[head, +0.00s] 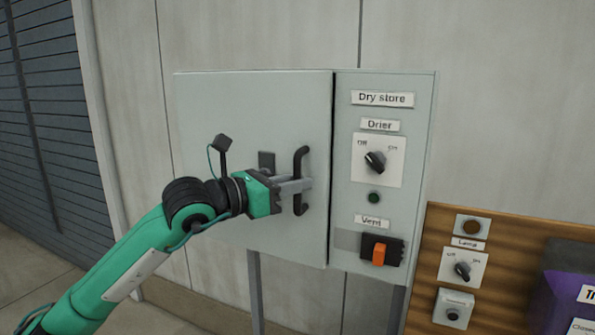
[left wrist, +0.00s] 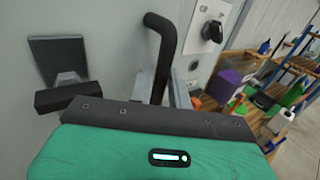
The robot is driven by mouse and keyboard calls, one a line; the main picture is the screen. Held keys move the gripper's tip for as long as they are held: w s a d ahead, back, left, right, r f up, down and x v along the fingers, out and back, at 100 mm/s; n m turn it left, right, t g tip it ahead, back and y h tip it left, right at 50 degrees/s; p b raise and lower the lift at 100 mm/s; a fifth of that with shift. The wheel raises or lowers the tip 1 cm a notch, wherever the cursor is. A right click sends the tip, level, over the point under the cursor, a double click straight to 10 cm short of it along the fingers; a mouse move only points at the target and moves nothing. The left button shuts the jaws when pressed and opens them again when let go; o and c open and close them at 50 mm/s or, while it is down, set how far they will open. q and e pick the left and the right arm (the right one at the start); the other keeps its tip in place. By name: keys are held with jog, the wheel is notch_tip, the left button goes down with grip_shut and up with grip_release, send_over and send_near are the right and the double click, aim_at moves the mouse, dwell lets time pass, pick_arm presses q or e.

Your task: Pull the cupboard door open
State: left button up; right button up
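The grey cupboard door (head: 235,110) looks shut, level with the panel to its right, with a thin dark seam between them. Its black upright bar handle (head: 301,160) sits near the door's right side. It also shows in the left wrist view (left wrist: 164,40). My left gripper (head: 302,185) reaches in from the left, with its grey fingers at the middle of the handle. In the left wrist view the fingers lie on either side of the bar, close against it, and look shut on it. The fingertips are partly hidden. My right gripper is not in view.
A dark latch-like fitting (head: 266,161) is on the door left of the handle. The "Dry store" panel (head: 385,215) carries a drier knob (head: 375,162) and an orange vent switch (head: 379,254). A wooden board (head: 425,260) with a lamp switch stands at right. Floor at left looks clear.

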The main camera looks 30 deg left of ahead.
pick_arm(q)
jog(key=shift+w+d, duration=0.2)
jog(key=shift+w, duration=0.1)
jog(key=shift+c, duration=0.2)
grip_shut()
jog(key=shift+s, duration=0.1)
